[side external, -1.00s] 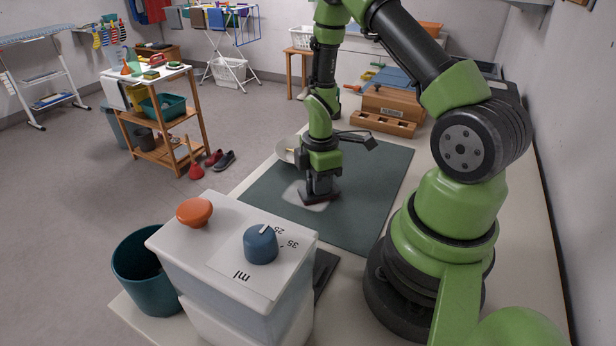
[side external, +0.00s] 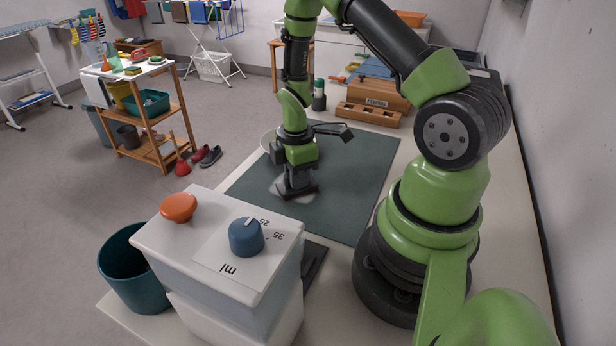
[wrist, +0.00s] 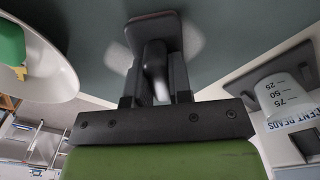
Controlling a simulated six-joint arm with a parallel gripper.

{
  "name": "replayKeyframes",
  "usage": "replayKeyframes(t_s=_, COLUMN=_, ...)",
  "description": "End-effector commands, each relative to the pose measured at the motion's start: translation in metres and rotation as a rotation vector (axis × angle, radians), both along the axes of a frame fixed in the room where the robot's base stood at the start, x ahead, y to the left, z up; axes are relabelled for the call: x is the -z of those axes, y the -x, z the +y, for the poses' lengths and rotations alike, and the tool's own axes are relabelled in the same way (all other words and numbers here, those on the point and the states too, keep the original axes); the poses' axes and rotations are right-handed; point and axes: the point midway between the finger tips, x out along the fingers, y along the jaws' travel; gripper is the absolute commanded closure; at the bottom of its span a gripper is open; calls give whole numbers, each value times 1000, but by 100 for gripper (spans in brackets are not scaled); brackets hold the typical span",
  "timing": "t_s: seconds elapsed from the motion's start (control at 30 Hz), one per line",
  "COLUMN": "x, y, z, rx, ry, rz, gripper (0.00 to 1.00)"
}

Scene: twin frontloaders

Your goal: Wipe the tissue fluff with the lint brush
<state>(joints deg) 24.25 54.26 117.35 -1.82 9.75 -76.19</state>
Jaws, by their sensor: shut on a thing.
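The lint brush (side external: 298,193) is held upright in my gripper (side external: 297,178), its dark base down at the green-grey mat (side external: 345,185). In the wrist view the two fingers of my gripper (wrist: 155,88) are closed around the brush handle, and the flat brush base (wrist: 155,27) shows beyond them. The tissue fluff (side external: 278,188) is a pale, hazy white patch on the mat around the brush base. In the wrist view the fluff (wrist: 193,40) shows on both sides of the base. The part under the brush is hidden.
A white dispenser (side external: 215,250) with orange and blue knobs stands at the front, beside a teal bin (side external: 135,275). A wooden box (side external: 375,92) and slotted block (side external: 368,114) stand behind the mat. A pale bowl (wrist: 62,50) is near the gripper. The mat's right side is clear.

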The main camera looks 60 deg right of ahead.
Motion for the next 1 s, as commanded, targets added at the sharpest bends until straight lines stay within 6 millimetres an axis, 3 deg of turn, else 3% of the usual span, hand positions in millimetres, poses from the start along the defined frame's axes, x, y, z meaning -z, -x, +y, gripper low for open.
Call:
replayKeyframes(t_s=0.67, x=-2, y=-62, z=0, rx=0, ry=3, rz=-3, gripper=100)
replayKeyframes(t_s=1.0, x=0, y=-30, z=0, rx=3, ry=0, rz=3, gripper=100)
